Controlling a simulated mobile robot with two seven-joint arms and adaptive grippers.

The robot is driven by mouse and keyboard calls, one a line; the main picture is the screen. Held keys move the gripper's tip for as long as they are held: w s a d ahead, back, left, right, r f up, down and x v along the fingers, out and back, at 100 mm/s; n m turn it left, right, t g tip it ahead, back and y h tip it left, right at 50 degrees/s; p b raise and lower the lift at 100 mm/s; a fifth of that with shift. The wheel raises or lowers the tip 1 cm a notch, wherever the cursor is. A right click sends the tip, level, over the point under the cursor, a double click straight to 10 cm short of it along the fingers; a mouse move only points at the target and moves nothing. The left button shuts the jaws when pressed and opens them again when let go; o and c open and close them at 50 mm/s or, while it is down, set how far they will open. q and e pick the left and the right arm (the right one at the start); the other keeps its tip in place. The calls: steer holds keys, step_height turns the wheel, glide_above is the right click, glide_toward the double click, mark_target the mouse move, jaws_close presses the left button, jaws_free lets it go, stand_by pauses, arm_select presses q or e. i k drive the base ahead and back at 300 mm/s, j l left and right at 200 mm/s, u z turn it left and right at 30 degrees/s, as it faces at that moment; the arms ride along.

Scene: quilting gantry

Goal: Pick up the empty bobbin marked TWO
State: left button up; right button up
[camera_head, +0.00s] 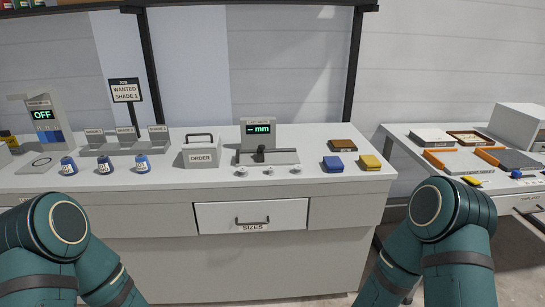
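Three small pale pieces, possibly the empty bobbins, lie in a row near the table's front edge: a left one (241,170), a middle one (268,170) and a right one (296,170). They are too small for any mark such as TWO to be read. They sit in front of a grey measuring device (257,133) whose display reads "-- mm". Parts of both my arms show at the bottom left and bottom right, in front of the table. Neither gripper is in view.
Several blue spools (68,166) stand left on the white table (220,184), before grey holders (128,146). An ORDER box (201,153) is centre-left. Blue (333,164) and yellow (370,162) blocks are right. The SIZES drawer (250,215) is below. A second table with trays (458,161) stands right.

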mark_target(297, 170)
steer(key=i+l, duration=0.1)
steer(key=i, duration=0.4)
steer(key=i+l, duration=0.15)
steer(key=i, duration=0.4)
steer(key=i+l, duration=0.1)
steer(key=i, duration=0.4)
